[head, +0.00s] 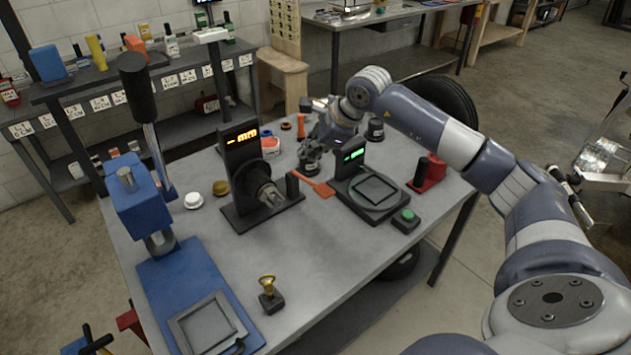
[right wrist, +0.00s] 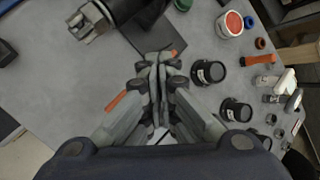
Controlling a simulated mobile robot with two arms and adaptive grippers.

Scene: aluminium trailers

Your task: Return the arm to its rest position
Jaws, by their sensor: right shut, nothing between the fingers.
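My right arm reaches in from the right of the head view, over the grey worktable (head: 330,225). My right gripper (head: 310,168) points down over the table, between the black device with the orange display (head: 238,145) and the scale with the green display (head: 372,192). In the right wrist view the right gripper (right wrist: 158,62) is shut, its fingers together with nothing between them. An orange flat tool (head: 322,188) lies just below it; the fingers partly cover it in the wrist view. My left gripper is not in view.
A blue press (head: 140,200) stands at the table's left, with a brass bell-shaped piece (head: 267,287) at the front. A green button box (head: 406,219) and red stand (head: 430,172) are at the right. Black-lidded jars (right wrist: 208,72) sit near the gripper. The front middle is clear.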

